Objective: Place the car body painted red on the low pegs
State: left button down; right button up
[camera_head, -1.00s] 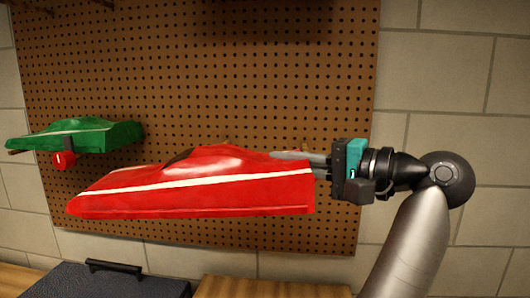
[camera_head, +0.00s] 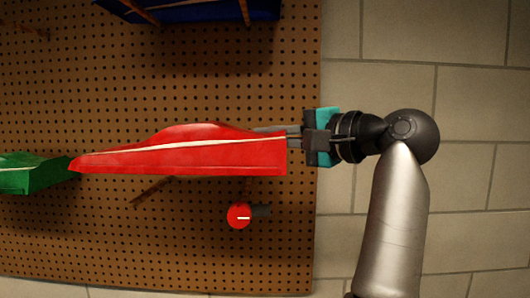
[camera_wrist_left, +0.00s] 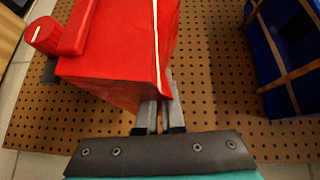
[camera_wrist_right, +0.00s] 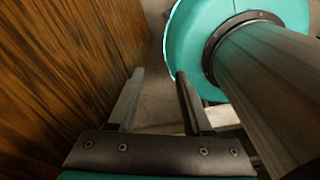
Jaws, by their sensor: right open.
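The red car body (camera_head: 190,158) with a white stripe is in front of the pegboard in the head view, roughly level, its tapered nose to the left. My left gripper (camera_head: 285,133) is shut on its rear end; the left wrist view shows the two fingers (camera_wrist_left: 160,118) close together at the edge of the red body (camera_wrist_left: 115,60). A wooden peg (camera_head: 152,190) sticks out just below the body. Whether the body touches it I cannot tell. My right gripper (camera_wrist_right: 158,100) is open and empty, seen only in the right wrist view.
A green car body (camera_head: 30,175) is at the left, close to the red nose. A blue body (camera_head: 205,10) is on wooden pegs above. A red round part (camera_head: 239,215) on a dark mount is below. A wooden surface (camera_wrist_right: 60,70) is beside my right gripper.

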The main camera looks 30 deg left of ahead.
pick_arm(q)
jog(key=w+a+p, duration=0.4)
jog(key=w+p, duration=0.1)
jog(key=w, duration=0.2)
notch_tip(320, 180, down, 7)
jog(key=a, duration=0.1)
jog(key=shift+w, duration=0.45)
jog(key=shift+f, duration=0.1)
jog(key=shift+f, duration=0.15)
jog(key=c, duration=1)
grip_release()
jog(key=shift+c, duration=0.2)
